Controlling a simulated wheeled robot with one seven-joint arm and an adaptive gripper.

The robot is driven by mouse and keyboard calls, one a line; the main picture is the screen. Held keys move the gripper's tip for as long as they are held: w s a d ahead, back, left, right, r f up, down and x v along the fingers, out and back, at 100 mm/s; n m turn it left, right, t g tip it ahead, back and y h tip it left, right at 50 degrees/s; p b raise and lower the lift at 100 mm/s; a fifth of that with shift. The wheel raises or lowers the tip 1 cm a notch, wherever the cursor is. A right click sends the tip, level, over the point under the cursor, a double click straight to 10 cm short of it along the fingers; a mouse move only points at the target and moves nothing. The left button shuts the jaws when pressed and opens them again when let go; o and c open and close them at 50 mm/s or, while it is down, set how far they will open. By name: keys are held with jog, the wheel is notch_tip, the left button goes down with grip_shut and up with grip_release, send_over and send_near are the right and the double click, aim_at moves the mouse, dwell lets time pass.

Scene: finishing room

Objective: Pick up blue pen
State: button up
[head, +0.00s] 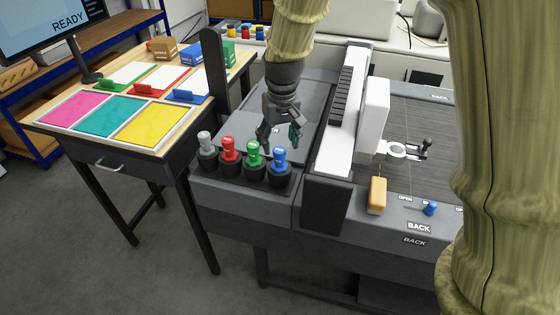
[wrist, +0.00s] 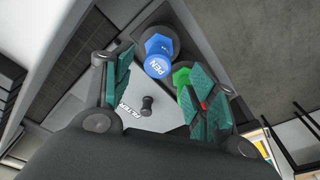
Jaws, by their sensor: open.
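The blue pen (head: 279,157) stands upright in a black holder at the right end of a row of pens on the grey machine's front ledge. In the wrist view the blue pen (wrist: 158,50), marked "PEN", shows beyond the gap between the fingers. My gripper (head: 281,138) is open and empty, just behind and above the blue pen in the head view. In the wrist view its teal-padded fingers (wrist: 160,88) are spread wide. The green pen (head: 253,153) stands to the left of the blue one; in the wrist view it (wrist: 181,76) is partly hidden by the right finger.
A red pen (head: 228,149) and a grey pen (head: 205,144) stand farther left in the row. A white and black gantry (head: 345,120) rises close to the right. A wooden table (head: 180,132) with coloured sheets stands to the left. A dark post (head: 214,75) stands behind the pens.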

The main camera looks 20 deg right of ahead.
aim_at(280, 150)
jog(key=shift+w+d+f+p, duration=0.1)
jog(key=shift+w+f+p, duration=0.15)
jog(key=shift+f+p, duration=0.75)
jog(key=shift+w+d+f+p, duration=0.1)
jog(key=shift+w+f+p, duration=0.15)
jog(key=shift+f, duration=1.35)
jog(key=c, duration=1.1)
